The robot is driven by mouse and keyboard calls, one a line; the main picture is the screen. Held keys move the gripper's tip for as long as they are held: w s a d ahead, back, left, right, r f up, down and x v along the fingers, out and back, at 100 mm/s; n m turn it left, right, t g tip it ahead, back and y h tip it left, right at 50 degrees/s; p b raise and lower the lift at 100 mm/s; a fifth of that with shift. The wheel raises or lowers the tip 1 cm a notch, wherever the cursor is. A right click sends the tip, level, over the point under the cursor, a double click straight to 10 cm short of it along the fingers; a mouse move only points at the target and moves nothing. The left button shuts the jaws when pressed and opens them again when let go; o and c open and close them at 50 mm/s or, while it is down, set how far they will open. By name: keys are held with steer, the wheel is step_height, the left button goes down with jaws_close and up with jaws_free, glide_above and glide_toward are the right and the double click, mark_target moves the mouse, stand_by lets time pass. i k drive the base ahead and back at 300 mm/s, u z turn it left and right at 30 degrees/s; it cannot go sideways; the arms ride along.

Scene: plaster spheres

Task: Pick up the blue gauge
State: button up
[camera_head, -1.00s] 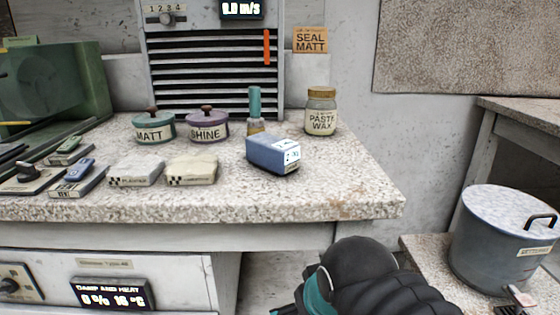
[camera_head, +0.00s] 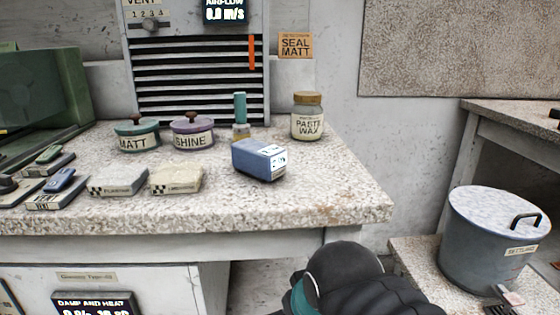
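The blue gauge (camera_head: 258,160) is a small blue box with a white, marked face on its right end. It rests on the speckled worktop (camera_head: 330,190), right of the middle of the bench and a little back from its front edge. My arm, black with a teal band, shows at the bottom of the view, below and to the right of the gauge and in front of the bench. The fingertips of my gripper are not clearly visible.
Behind the gauge stand a teal-topped bottle (camera_head: 240,118), a paste wax jar (camera_head: 308,117), and the MATT (camera_head: 137,136) and SHINE (camera_head: 192,133) pots. Two pale blocks (camera_head: 175,179) lie to its left. A lidded grey pot (camera_head: 495,235) stands at lower right. Worktop right of the gauge is clear.

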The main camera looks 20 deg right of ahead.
mark_target(260, 161)
steer(key=k, duration=1.2)
steer(key=z, duration=0.1)
steer(key=i, duration=0.65)
steer(key=z, duration=0.35)
